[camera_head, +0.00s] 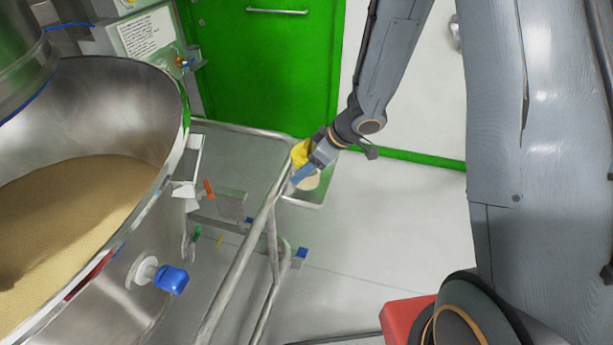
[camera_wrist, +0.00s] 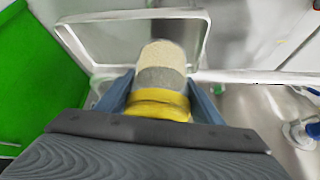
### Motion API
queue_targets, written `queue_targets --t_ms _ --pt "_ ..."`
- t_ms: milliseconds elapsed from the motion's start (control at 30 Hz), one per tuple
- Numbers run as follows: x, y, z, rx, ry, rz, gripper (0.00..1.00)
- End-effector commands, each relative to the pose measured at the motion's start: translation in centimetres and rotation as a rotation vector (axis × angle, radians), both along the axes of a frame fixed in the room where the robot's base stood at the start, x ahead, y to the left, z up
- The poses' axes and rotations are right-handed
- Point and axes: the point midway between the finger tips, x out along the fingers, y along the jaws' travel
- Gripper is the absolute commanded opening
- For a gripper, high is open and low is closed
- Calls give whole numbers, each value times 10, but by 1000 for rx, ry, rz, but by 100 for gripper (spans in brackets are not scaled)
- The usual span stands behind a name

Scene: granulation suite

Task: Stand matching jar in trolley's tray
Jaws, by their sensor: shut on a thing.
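A jar (camera_wrist: 160,78) with a yellow lid and pale granules inside is between the two blue fingers of my gripper (camera_wrist: 160,92) in the wrist view. My gripper is shut on it around the yellow lid. In the head view the jar (camera_head: 309,182) and my gripper (camera_head: 304,168) are over the right end of the trolley's tray (camera_head: 318,198). The fingers partly hide the jar there. I cannot tell whether the jar's base touches the tray. The tray's pale rim (camera_wrist: 75,45) surrounds the jar's far end in the wrist view.
A large steel bowl (camera_head: 150,110) of tan granules stands at the left, with a blue-capped port (camera_head: 172,279). A steel rail (camera_head: 238,262) runs beside the tray. A green door (camera_head: 265,70) is behind. Pale floor (camera_head: 400,220) is open to the right.

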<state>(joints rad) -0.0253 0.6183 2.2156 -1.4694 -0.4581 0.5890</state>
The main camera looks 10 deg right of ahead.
Motion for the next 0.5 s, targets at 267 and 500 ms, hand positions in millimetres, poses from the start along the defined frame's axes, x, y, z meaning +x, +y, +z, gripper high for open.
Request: queue_targets --t_ms 267,500 --pt "0 2 -32 1 1 2 34" --pt "-1 3 -32 0 0 4 34"
